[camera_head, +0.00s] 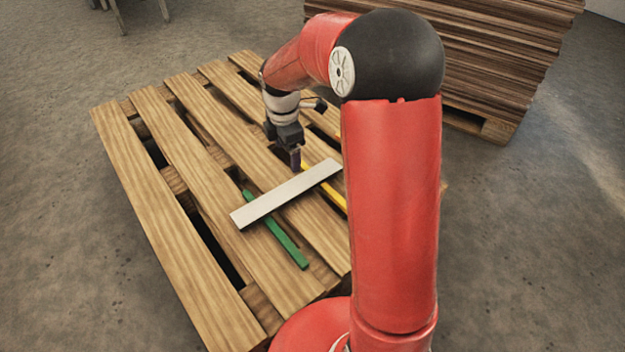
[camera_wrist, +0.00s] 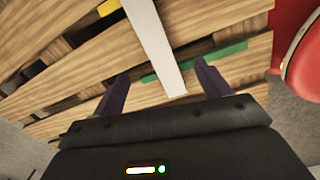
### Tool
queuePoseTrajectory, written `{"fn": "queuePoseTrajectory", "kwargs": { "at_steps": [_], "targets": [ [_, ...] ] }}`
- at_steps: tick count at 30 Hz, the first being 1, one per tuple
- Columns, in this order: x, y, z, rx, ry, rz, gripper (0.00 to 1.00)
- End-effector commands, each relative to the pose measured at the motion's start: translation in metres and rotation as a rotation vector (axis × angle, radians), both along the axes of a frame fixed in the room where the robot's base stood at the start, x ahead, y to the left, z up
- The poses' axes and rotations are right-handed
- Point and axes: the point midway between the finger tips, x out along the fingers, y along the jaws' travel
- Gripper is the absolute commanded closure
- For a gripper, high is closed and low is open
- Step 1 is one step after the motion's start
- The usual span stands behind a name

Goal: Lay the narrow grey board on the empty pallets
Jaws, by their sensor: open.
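The narrow grey board (camera_head: 287,194) lies slantwise on the wooden pallet (camera_head: 150,130), across a green strip (camera_head: 285,243) and a yellow strip (camera_head: 335,196). In the wrist view the grey board (camera_wrist: 155,42) runs up the picture between my two dark fingers, with its near end close to the gripper body. My gripper (camera_head: 296,163) is open, pointing down just behind the board in the head view. In the wrist view my gripper (camera_wrist: 163,74) shows a finger on each side of the board, with gaps to both. I cannot tell its exact height above the board.
The pallet has open gaps between its slats. A tall stack of brown boards (camera_head: 500,60) stands on another pallet at the back right. Legs of some furniture (camera_head: 140,12) show at the top left. The grey floor (camera_head: 60,220) at the left is clear.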

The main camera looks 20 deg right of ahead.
Motion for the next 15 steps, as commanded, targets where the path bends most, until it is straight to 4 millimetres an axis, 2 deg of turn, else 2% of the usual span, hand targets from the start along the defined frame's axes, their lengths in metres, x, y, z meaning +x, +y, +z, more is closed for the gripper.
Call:
{"fn": "queuePoseTrajectory", "kwargs": {
  "at_steps": [1,6,12,15],
  "targets": [
    [-0.014,0.001,0.022,-0.008,-0.035,-0.083,0.24],
    [-0.074,0.001,0.082,0.010,-0.155,-0.476,0.24],
    [-0.154,0.000,0.125,0.124,-0.286,-0.951,0.24],
    [-0.193,0.000,0.135,0.217,-0.332,-1.179,0.24]
  ]
}}
